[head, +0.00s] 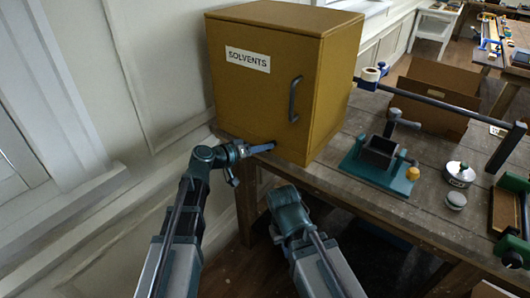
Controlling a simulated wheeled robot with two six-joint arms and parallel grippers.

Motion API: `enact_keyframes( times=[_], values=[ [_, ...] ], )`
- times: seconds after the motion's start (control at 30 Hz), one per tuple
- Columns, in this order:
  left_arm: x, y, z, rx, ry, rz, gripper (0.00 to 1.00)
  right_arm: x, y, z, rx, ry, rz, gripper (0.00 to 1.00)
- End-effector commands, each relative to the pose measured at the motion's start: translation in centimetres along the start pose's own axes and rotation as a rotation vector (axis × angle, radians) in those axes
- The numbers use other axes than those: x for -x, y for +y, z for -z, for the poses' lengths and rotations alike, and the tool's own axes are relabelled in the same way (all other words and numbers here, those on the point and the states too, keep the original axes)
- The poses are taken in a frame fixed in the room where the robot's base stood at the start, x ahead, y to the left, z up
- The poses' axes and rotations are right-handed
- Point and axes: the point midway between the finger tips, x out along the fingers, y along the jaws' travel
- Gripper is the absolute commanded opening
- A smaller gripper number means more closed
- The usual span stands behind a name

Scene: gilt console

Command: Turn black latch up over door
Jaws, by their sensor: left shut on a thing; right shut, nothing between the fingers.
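A mustard-yellow cabinet (250,95) labelled SOLVENTS stands on the wooden bench, its door shut. A dark vertical handle (295,99) is on the door's right side. The black latch (270,146) shows as a small dark piece at the bottom edge of the door; it lies roughly sideways, and my fingers partly hide it. My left gripper (257,149) is shut on the latch, low in front of the door. My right gripper (280,203) is lower, in front of the bench edge, apart from the cabinet. It is shut and empty; its fingertips are hard to make out.
Right of the cabinet, the bench (343,188) carries a green-based vise (380,160), a round tin (458,174), a tape roll (371,74), a cardboard box (425,115) and a long dark bar (430,100). A white panelled wall (150,70) is at the left.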

Motion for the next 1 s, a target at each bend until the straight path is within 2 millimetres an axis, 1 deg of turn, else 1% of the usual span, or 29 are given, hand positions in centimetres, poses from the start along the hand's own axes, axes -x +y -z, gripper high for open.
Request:
enact_keyframes(
  times=[0.03, 0.27, 0.6, 0.8, 1.0],
  values=[
    [0.0, -0.4, 0.2, 0.04, 0.0, -0.015, 0.0, -0.3, 0.0, 0.0, 0.0, 0.0, 0.0, 0.0],
    [0.3, -0.8, 1.0, 0.241, 0.001, -0.098, 0.0, -1.3, -0.1, 0.1, 0.0, 0.0, 0.0, 0.0],
    [0.8, -1.6, 1.9, 0.524, 0.0, -0.214, 0.0, -3.4, -0.3, 0.2, 0.0, 0.0, 0.0, 0.0],
    [1.0, -2.1, 2.3, 0.656, 0.001, -0.267, 0.0, -4.4, -0.4, 0.3, 0.001, 0.0, 0.0, 0.0],
    [1.1, -2.4, 2.6, 0.747, 0.0, -0.304, 0.0, -5.2, -0.5, 0.3, 0.001, 0.0, 0.0, 0.0]
  ],
)
